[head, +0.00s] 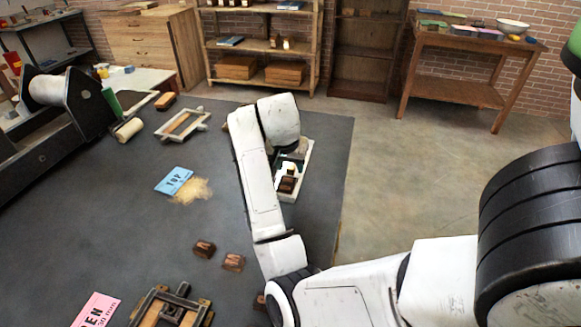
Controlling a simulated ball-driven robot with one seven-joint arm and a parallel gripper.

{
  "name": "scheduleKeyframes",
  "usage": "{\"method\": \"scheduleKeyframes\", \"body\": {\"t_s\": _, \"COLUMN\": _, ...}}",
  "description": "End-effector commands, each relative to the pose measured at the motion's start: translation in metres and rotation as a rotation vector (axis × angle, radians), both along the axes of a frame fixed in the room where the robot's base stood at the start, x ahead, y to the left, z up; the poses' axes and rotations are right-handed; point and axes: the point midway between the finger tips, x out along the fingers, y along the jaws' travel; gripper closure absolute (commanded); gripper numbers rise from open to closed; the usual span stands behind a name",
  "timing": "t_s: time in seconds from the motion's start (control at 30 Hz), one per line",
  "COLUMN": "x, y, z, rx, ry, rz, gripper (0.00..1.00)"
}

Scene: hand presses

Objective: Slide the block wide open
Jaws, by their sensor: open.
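A long pale tray (307,162) stands on the dark table at the right of the arm's wrist. Dark brown blocks (288,184) sit in its near part. My gripper (288,168) is over the tray, with only small pale parts showing below the white wrist; it is open. The wrist hides the tray's far left part, and I cannot tell whether the fingers touch a block. A wooden fixture with dark metal bars (172,309) is cut off by the bottom edge. A pink card reading "EN" and "30 mm" (96,310) lies beside it.
The table (130,220) bears a blue "TOP" card (174,181), a sandy patch (192,191), two brown blocks (204,249) and a pale frame (182,125). A large roller press (60,105) stands at left. The table's right edge is close beyond the tray.

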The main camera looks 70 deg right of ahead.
Motion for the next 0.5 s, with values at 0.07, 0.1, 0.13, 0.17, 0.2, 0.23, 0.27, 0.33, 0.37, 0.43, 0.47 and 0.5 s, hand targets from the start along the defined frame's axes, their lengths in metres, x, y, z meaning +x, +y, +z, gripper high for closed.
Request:
{"method": "scheduleKeyframes", "body": {"t_s": 0.07, "x": -0.0003, "y": -0.0028, "z": -0.0071, "rx": 0.001, "ry": 0.001, "rz": 0.000, "gripper": 0.51}}
{"method": "scheduleKeyframes", "body": {"t_s": 0.1, "x": 0.0000, "y": -0.0037, "z": -0.0094, "rx": 0.001, "ry": 0.000, "rz": 0.000, "gripper": 0.51}}
{"method": "scheduleKeyframes", "body": {"t_s": 0.13, "x": 0.0002, "y": -0.0044, "z": -0.0108, "rx": 0.001, "ry": 0.000, "rz": -0.001, "gripper": 0.51}}
{"method": "scheduleKeyframes", "body": {"t_s": 0.17, "x": 0.0003, "y": -0.0048, "z": -0.0120, "rx": 0.000, "ry": -0.001, "rz": -0.001, "gripper": 0.51}}
{"method": "scheduleKeyframes", "body": {"t_s": 0.2, "x": 0.0005, "y": -0.0054, "z": -0.0130, "rx": 0.000, "ry": -0.001, "rz": -0.001, "gripper": 0.51}}
{"method": "scheduleKeyframes", "body": {"t_s": 0.23, "x": 0.0005, "y": -0.0056, "z": -0.0135, "rx": 0.000, "ry": -0.001, "rz": -0.001, "gripper": 0.51}}
{"method": "scheduleKeyframes", "body": {"t_s": 0.27, "x": 0.0005, "y": -0.0057, "z": -0.0139, "rx": 0.000, "ry": -0.001, "rz": -0.001, "gripper": 0.51}}
{"method": "scheduleKeyframes", "body": {"t_s": 0.33, "x": 0.0005, "y": -0.0058, "z": -0.0140, "rx": 0.000, "ry": -0.001, "rz": -0.001, "gripper": 0.51}}
{"method": "scheduleKeyframes", "body": {"t_s": 0.37, "x": 0.0005, "y": -0.0058, "z": -0.0140, "rx": 0.000, "ry": -0.001, "rz": -0.001, "gripper": 0.51}}
{"method": "scheduleKeyframes", "body": {"t_s": 0.43, "x": 0.0005, "y": -0.0057, "z": -0.0139, "rx": 0.000, "ry": -0.001, "rz": -0.001, "gripper": 0.51}}
{"method": "scheduleKeyframes", "body": {"t_s": 0.47, "x": 0.0005, "y": -0.0057, "z": -0.0139, "rx": 0.000, "ry": -0.001, "rz": -0.001, "gripper": 0.51}}
{"method": "scheduleKeyframes", "body": {"t_s": 0.5, "x": 0.0005, "y": -0.0057, "z": -0.0139, "rx": 0.000, "ry": -0.001, "rz": -0.001, "gripper": 0.54}}
